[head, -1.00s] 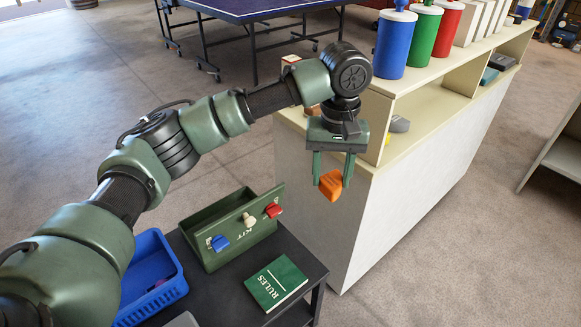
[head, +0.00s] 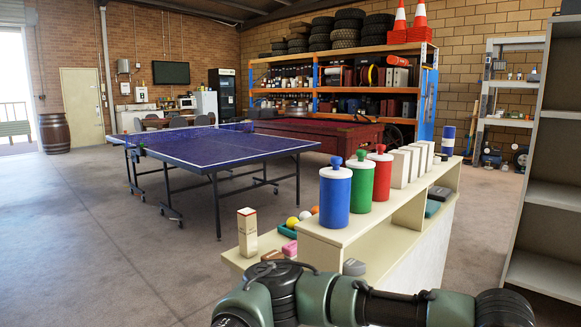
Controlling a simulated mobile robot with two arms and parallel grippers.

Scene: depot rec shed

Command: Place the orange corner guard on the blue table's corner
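The blue table (head: 225,150) is a table-tennis table with a net, standing left of centre beyond the cream counter. Its nearest corner points toward me, and its top and dark legs show clearly. The orange corner guard is not in view at this moment; a second ago it was held between my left gripper's fingers. Neither gripper is in view now. Only green and black links of one of my arms show along the bottom edge.
A cream counter (head: 345,236) stands between me and the table's right side. It carries blue (head: 335,193), green (head: 360,181) and red (head: 380,174) canisters and white boxes. Grey shelving (head: 541,190) is at right. A red-topped table (head: 315,131) stands behind. The floor at left is clear.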

